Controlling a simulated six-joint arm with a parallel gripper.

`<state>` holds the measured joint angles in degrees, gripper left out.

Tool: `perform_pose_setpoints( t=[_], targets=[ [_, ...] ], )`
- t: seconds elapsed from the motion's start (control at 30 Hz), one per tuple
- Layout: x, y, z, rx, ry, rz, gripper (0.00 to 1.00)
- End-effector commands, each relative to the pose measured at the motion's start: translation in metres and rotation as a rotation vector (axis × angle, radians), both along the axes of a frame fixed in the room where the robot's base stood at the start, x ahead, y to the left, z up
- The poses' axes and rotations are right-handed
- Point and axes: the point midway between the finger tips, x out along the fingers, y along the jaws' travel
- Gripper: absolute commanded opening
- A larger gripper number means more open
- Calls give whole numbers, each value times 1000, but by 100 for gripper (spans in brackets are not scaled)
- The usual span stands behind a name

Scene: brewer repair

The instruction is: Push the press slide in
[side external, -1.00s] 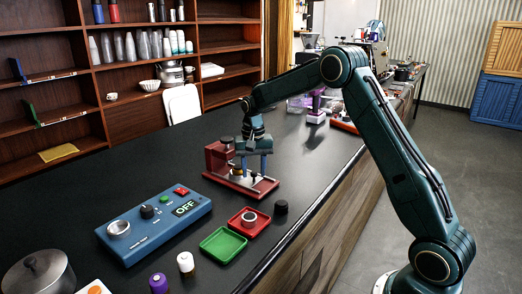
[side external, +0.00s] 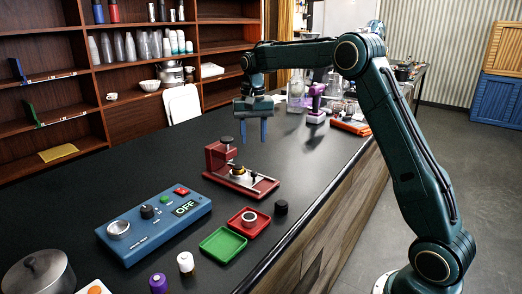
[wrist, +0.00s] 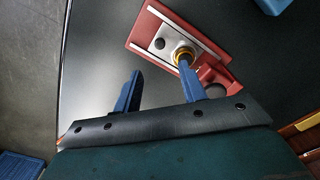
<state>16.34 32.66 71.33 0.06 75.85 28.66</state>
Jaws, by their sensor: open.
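The red press (side external: 241,172) stands on the black counter in the middle of the side view, with a red upright at its left and a dark knob on top. Its base has light rails, and a metal slide plate with a brass-coloured round part (side external: 238,171) sits on it near the upright. In the wrist view the press base (wrist: 150,30) and the brass part (wrist: 183,54) show beyond my fingers. My gripper (side external: 254,140) is open and empty, fingers pointing down, above and behind the press, apart from it. In the wrist view one finger (wrist: 190,85) overlaps the press's near end.
A blue control box (side external: 155,225) reading OFF stands at front left. A red tray (side external: 249,221) holding a ring, a green tray (side external: 222,244) and a black cylinder (side external: 281,207) lie in front of the press. A purple device (side external: 316,105) stands farther back.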

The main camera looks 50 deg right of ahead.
Motion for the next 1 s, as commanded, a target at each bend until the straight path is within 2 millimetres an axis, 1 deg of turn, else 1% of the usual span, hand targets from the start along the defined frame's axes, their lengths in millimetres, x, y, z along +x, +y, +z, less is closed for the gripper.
perform_pose_setpoints(
  t=[0.03,0.1,0.23,0.73,0.87,1.0],
  targets=[
    [0,0,6,-1,-2,0,41],
    [0,0,13,-1,-1,0,41],
    [0,0,20,-1,-1,0,41],
    [0,-1,22,1,-2,16,41],
    [-1,-6,21,4,-14,85,41],
    [-4,-16,18,11,-40,242,41]
  ],
)
